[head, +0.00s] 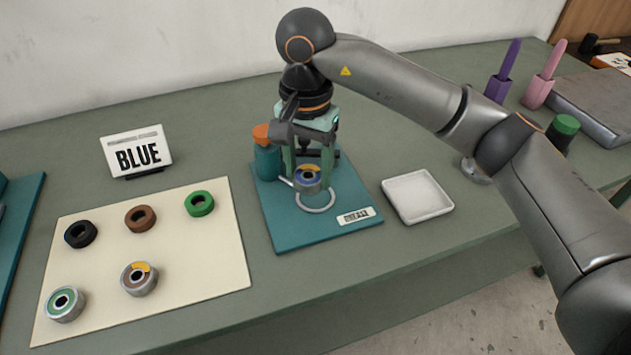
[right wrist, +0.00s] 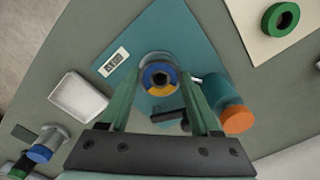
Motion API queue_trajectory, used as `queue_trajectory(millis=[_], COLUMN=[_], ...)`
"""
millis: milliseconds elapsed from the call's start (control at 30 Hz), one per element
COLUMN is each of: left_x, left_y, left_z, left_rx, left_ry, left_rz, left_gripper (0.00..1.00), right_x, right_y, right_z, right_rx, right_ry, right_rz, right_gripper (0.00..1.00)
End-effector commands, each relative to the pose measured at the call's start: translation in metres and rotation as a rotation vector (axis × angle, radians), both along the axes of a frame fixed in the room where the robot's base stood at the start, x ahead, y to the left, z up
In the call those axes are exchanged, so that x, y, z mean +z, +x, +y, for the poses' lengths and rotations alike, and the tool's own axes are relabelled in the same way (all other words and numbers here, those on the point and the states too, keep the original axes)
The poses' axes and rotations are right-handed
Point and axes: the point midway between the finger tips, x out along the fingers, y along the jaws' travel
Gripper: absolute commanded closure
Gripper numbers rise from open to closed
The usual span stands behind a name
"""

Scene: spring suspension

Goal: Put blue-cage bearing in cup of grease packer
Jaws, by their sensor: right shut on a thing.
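The blue-cage bearing (head: 307,181) is a silver ring with a blue and orange-yellow face. My right gripper (head: 308,172) is shut on it, and its green fingers pinch it from both sides in the right wrist view (right wrist: 159,78). The bearing is over the teal base of the grease packer (head: 277,232), close to a pale ring (head: 316,205). The cup is not clearly seen behind the bearing and gripper, so I cannot tell whether they touch. My left gripper is not in view.
A teal jar with an orange cap (head: 266,155) stands just left of the gripper. A white tray (head: 417,197) lies to the right. A cream mat (head: 185,238) with several rings and bearings lies left, below a BLUE sign (head: 137,153). The front table strip is clear.

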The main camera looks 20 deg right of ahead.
Motion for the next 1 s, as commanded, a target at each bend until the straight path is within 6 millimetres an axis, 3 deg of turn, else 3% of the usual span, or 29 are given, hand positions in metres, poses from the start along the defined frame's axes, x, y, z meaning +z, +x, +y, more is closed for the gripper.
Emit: queue_trajectory(millis=[367,533,967,1000], left_x=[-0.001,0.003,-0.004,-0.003], left_y=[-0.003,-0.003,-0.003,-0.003], left_z=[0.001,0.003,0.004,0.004], left_rx=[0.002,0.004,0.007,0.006], left_ry=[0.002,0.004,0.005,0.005], left_rz=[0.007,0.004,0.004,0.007], left_gripper=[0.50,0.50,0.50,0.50], right_x=[-0.035,-0.057,-0.066,-0.065], right_y=[0.020,0.018,0.019,0.019], right_z=[-0.020,-0.018,-0.018,-0.018], right_rx=[-0.001,0.002,0.001,0.001], right_ry=[-0.001,0.001,0.000,0.001], right_rz=[0.002,0.001,-0.003,-0.002], right_gripper=[1.00,1.00,1.00,0.33])
